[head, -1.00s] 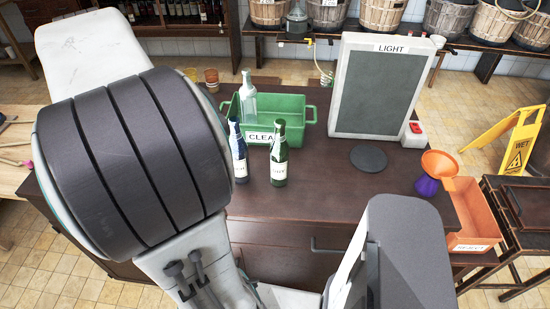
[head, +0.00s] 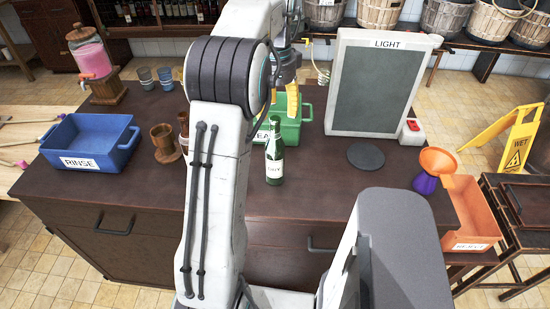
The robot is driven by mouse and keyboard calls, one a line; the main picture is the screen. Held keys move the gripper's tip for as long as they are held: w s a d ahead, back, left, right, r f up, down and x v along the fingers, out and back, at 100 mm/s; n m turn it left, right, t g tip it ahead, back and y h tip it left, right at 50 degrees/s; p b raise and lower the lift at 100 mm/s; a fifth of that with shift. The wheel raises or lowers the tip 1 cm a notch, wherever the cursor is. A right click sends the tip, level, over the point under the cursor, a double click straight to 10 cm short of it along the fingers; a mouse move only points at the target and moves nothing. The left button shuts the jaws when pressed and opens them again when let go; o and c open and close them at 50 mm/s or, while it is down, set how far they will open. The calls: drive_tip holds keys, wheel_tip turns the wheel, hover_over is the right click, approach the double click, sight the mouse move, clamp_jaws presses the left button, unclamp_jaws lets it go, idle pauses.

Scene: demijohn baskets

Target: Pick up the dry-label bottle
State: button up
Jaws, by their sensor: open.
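The dry-label bottle (head: 274,155) is dark green with a white label that reads DRY. It stands upright on the dark counter in front of the green CLEAN tub (head: 290,132). My gripper (head: 289,104) hangs just behind and above the bottle, over the tub, with yellow fingers pointing down. It is open and does not hold the bottle. My arm hides part of the gripper, the left part of the tub and the counter just left of the bottle.
A LIGHT panel (head: 375,85) and a dark disc (head: 366,156) stand to the right. A blue RINSE tub (head: 90,145), brown cups (head: 165,142) and a pink-filled jar (head: 92,62) are at left. An orange tub (head: 470,212) sits at the right edge.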

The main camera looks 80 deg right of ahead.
sight(275, 118)
drive_tip(key=shift+w+d+f, duration=0.1)
drive_tip(key=shift+w+f, duration=0.05)
drive_tip(key=shift+f, duration=3.05)
drive_tip(key=shift+c, duration=0.2)
clamp_jaws()
